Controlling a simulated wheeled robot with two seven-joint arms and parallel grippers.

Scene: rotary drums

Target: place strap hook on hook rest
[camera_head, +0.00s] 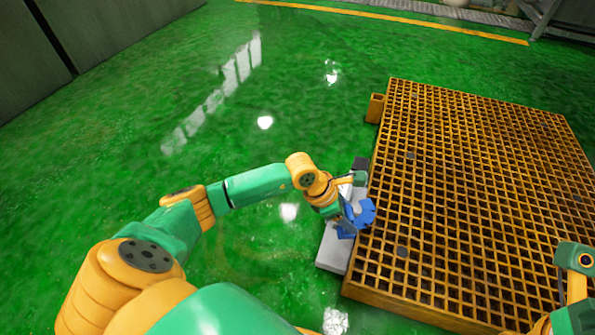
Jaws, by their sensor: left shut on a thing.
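My left gripper (350,198) is at the left edge of the orange grating. It is shut on a blue hook-shaped piece (366,213), which I take to be the strap hook. The hook is small and partly covered by the gripper. A grey, block-like fixture (333,250) stands below and beside it along the grating's edge, with another bit of blue (345,232) close to the hook. Whether this fixture is the hook rest, and whether the hook touches it, I cannot tell. Part of my right arm shows at the lower right edge, without its fingertips.
A large orange grating platform (470,190) fills the right side. A small orange bracket (375,108) sticks out from its left edge. The glossy green floor (230,100) to the left is clear. A yellow line (400,18) crosses the floor at the back.

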